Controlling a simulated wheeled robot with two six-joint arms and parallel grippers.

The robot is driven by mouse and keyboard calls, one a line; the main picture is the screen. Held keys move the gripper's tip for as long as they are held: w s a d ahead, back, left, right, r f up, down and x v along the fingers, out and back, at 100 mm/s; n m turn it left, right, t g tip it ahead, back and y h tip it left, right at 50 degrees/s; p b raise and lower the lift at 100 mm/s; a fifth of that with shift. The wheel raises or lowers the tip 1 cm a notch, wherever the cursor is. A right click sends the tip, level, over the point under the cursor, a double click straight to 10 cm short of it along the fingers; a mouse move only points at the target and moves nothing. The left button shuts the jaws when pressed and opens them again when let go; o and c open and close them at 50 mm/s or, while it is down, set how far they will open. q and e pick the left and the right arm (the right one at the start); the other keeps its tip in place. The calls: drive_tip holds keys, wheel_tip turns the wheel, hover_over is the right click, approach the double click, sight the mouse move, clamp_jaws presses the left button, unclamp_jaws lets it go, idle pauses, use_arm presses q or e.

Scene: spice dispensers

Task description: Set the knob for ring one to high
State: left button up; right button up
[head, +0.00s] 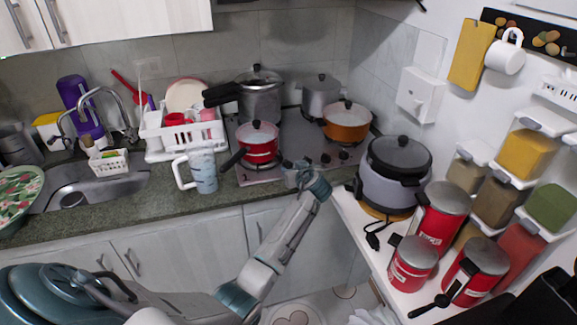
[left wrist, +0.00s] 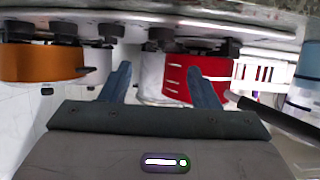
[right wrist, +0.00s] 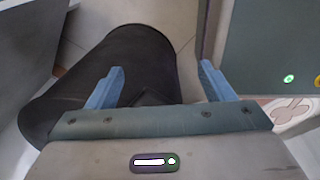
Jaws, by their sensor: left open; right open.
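The cooktop (head: 240,178) is set in the counter, with small dark knobs (head: 325,158) along its front edge. My left gripper (head: 290,168) is at that front edge, just right of the red pot, and hides part of the knob row. In the left wrist view the scene is upside down. The knobs (left wrist: 65,31) hang in a row along the top, one of them ahead of the gap between the open, empty fingers (left wrist: 160,72). Which knob belongs to ring one, and its setting, I cannot tell. My right gripper (right wrist: 160,78) is open and empty, away from the cooktop.
A red pot (head: 258,150), an orange pot (head: 347,124), a pressure cooker (head: 261,102) and a grey pot (head: 320,98) stand on the cooktop. A rice cooker (head: 392,180) and red canisters (head: 440,218) crowd the right counter.

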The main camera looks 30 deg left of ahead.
sight(288, 163)
use_arm(q)
drive_tip(key=b+x, duration=0.4)
drive_tip(key=x, duration=0.3)
drive_tip(key=shift+w+a+f, duration=0.15)
drive_tip(key=shift+w+f, duration=0.1)
drive_tip(key=shift+f, duration=0.1)
drive_tip(key=shift+w+a, duration=0.25)
drive_tip(key=shift+a, duration=0.15)
drive_tip(key=c, duration=1)
